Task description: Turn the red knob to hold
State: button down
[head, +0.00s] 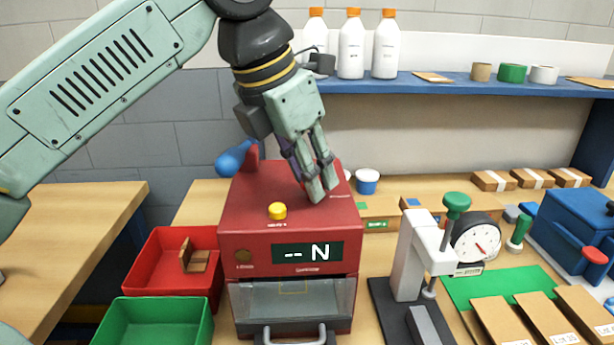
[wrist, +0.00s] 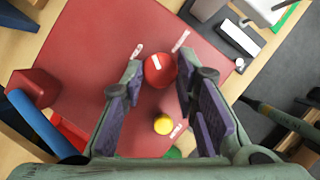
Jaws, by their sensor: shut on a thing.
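The red knob (wrist: 160,70) sits on top of the red machine (head: 245,205) and carries a short white mark, which slants in the wrist view. Two white labels lie on the machine top near the knob, one to its upper left and one to its upper right; their text is too small to read. My gripper (wrist: 160,80) points down with one finger on each side of the knob, shut on it. In the head view my gripper (head: 320,192) stands at the right rear of the machine top, and its fingers hide the knob.
A yellow button (head: 277,211) is on the machine's front top. The display (head: 307,252) reads "-- N". A blue lever (head: 237,160) juts out on the left. A red bin (head: 150,262), a green bin (head: 125,318) and a white-and-green press (head: 412,255) stand beside the machine.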

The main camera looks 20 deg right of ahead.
jog(key=n+t+y, duration=0.1)
jog(key=n, duration=0.2)
jog(key=shift+s+d+n, duration=0.1)
jog(key=shift+s+n, duration=0.05)
jog(key=shift+n, duration=0.15)
jog(key=shift+n+t+y, duration=0.3)
jog(key=shift+n+t, duration=0.1)
jog(key=shift+n, duration=0.8)
jog(key=shift+s, duration=0.1)
jog(key=shift+f, duration=0.1)
jog(key=c, duration=1.2)
grip_release()
jog(key=shift+d, duration=0.1)
jog(key=shift+c, duration=0.2)
jog(key=shift+r, duration=0.2)
jog(key=v, duration=0.7)
